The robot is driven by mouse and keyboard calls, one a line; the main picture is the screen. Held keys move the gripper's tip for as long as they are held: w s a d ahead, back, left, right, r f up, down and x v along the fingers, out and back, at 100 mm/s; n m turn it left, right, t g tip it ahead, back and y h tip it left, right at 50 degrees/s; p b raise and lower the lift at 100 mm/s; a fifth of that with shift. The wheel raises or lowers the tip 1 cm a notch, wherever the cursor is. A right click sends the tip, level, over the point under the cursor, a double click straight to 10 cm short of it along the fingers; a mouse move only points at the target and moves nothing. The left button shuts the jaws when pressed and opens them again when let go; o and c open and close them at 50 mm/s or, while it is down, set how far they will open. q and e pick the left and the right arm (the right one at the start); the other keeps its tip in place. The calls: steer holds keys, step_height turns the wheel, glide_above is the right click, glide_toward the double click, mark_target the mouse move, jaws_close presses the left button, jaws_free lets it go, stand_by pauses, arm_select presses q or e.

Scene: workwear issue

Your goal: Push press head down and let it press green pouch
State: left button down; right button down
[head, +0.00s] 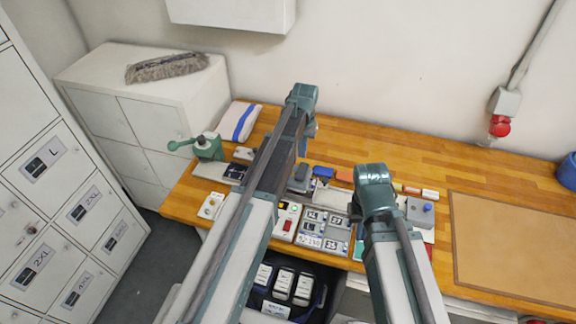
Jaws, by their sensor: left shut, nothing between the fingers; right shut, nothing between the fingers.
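A green lever device (208,148), with a round-ended handle reaching left, stands at the table's left end; I cannot tell whether it bears the press head. No green pouch is clearly visible; a green edge shows beside my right arm, mostly covered. My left arm rises across the middle of the table, and its gripper (311,128) shows only in small part behind it, shut and empty. My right gripper (357,214) is further right and nearer, low over the row of items, shut and empty, largely hidden by its own arm. What lies beneath both is covered.
A brown mat (515,245) is empty. Lockers (60,200) stand left.

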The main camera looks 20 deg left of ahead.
arm_select(q)
step_height(320, 180, up, 6)
steer(key=p, duration=0.6)
steer(key=shift+r, duration=0.25)
steer(key=s+d+f+m+b, duration=0.1)
steer(key=s+d+f+b, duration=0.2)
steer(key=s+f+b, duration=0.3)
steer(key=s+d+f+m+b, duration=0.1)
steer(key=s+d+f+b, duration=0.3)
steer(key=s+f+b, duration=0.3)
steer(key=s+d+f+m+y+b, duration=0.1)
steer(key=s+d+f+b, duration=0.3)
steer(key=s, duration=0.8)
step_height(320, 180, down, 3)
steer(key=b, duration=0.3)
steer(key=shift+r+m, duration=0.15)
steer(key=shift+m, duration=0.25)
steer(key=shift+a, duration=0.1)
stand_by(1.6)
